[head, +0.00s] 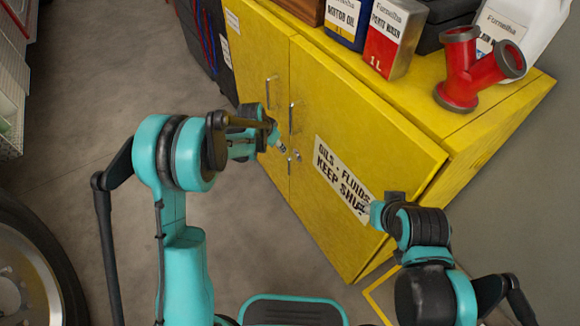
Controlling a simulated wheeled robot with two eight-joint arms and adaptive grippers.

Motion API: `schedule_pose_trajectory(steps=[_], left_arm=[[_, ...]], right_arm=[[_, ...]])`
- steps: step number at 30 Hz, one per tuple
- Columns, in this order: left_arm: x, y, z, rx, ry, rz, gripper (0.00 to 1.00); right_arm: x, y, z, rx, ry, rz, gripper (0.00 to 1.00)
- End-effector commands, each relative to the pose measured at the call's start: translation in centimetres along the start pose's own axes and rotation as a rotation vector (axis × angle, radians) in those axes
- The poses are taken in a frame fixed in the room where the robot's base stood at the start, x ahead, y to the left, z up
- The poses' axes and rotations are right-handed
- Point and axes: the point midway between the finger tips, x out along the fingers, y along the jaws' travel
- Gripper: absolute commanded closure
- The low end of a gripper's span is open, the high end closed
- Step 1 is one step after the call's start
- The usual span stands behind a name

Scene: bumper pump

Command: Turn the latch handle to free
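A yellow cabinet (350,110) with two doors stands ahead of me. Small metal latch parts (297,155) sit at the seam between the doors, below two upright bar handles, the left one (268,92) and the right one (292,118). My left gripper (282,147) is in front of the left door, close beside the latch parts; I cannot tell whether it touches them. The arm hides part of that door. My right gripper (372,214) is at the lower right of the right door, near its white label (341,173). Both grippers are too small to show their opening. The doors look closed.
On the cabinet top are a red pipe fitting (470,72), a red and white can (394,38), a blue oil can (348,20) and a white jug (520,25). A wheel (30,265) stands at the lower left. The grey floor (95,80) at left is clear.

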Motion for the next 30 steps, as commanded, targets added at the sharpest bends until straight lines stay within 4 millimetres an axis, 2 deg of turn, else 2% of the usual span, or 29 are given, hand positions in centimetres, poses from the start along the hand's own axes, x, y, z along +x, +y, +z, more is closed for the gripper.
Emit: schedule_pose_trajectory(steps=[1, 3, 6, 9, 17, 24, 30], left_arm=[[2.7, -0.1, -0.1, 0.024, -0.005, 0.016, 0.65], [5.8, 0.0, 0.2, 0.059, -0.011, 0.035, 0.65], [9.2, 0.3, 0.7, 0.098, -0.017, 0.058, 0.65], [11.5, 0.5, 1.2, 0.123, -0.020, 0.072, 0.65], [15.0, 0.9, 1.8, 0.140, -0.023, 0.082, 0.65], [18.9, 1.2, 1.8, 0.138, -0.022, 0.082, 0.65], [20.5, 1.3, 1.8, 0.138, -0.022, 0.081, 0.65]], right_arm=[[-0.1, 0.0, -0.1, 0.000, 0.000, 0.000, 0.60], [-0.2, 0.0, -0.1, 0.000, 0.000, 0.000, 0.60], [-0.2, 0.0, -0.2, 0.000, 0.000, 0.000, 0.60], [-0.2, 0.0, -0.2, 0.000, 0.000, 0.000, 0.60], [0.5, 0.0, 0.4, 0.000, 0.000, 0.000, 0.60], [1.9, 0.0, 1.3, 0.000, 0.000, 0.000, 0.60], [2.3, 0.0, 1.6, 0.000, 0.000, 0.000, 0.60]])
